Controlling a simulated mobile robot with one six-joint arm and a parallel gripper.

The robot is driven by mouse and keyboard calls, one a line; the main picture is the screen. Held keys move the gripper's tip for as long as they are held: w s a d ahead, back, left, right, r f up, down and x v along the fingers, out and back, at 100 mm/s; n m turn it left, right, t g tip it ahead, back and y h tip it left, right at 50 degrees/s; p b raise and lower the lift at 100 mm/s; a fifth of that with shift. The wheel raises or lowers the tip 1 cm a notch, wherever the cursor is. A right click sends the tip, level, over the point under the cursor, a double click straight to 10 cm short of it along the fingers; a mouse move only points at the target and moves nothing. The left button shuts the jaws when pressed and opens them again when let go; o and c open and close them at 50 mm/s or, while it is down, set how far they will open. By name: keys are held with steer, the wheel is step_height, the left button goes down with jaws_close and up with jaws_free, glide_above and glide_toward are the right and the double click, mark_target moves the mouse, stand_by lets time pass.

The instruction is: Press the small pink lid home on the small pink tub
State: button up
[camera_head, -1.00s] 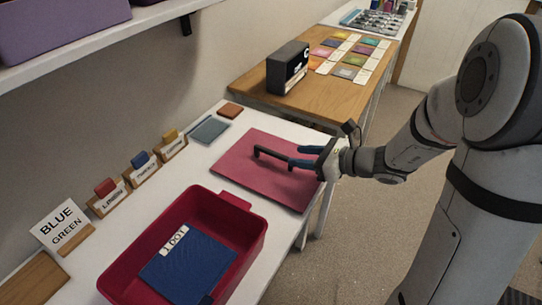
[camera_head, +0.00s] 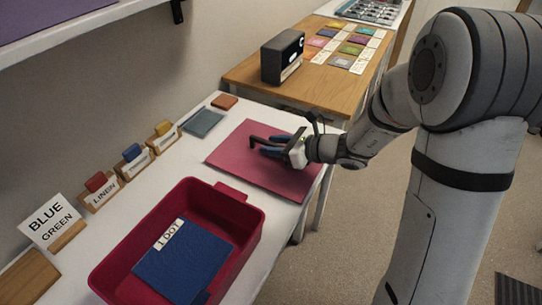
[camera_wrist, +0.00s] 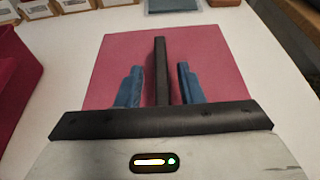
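No small pink lid or small pink tub can be made out in either view. A flat pink-red board (camera_head: 245,168) lies on the white table, and it fills the middle of the wrist view (camera_wrist: 215,85). A black bar-shaped handle (camera_wrist: 160,62) stands over the board. My gripper (camera_wrist: 159,68) is open, with one blue finger on each side of the bar and a visible gap on both sides. In the head view my gripper (camera_head: 268,146) is low over the board, and its fingers hide part of the bar. Whether it touches the board cannot be told.
A crimson bin (camera_head: 250,222) with blue cloth labelled "I DOT" stands in front of the board. Labelled holders with small blocks (camera_head: 133,152) and a "BLUE GREEN" sign (camera_head: 50,222) line the wall. A black box (camera_head: 282,57) stands on the wooden table (camera_head: 250,78) behind.

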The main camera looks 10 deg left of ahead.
mark_target(275, 144)
jaws_close()
stand_by(0.3)
step_height(275, 144, up, 10)
steer(key=p, duration=0.3)
steer(key=shift+c, duration=2.4)
jaws_free()
jaws_close()
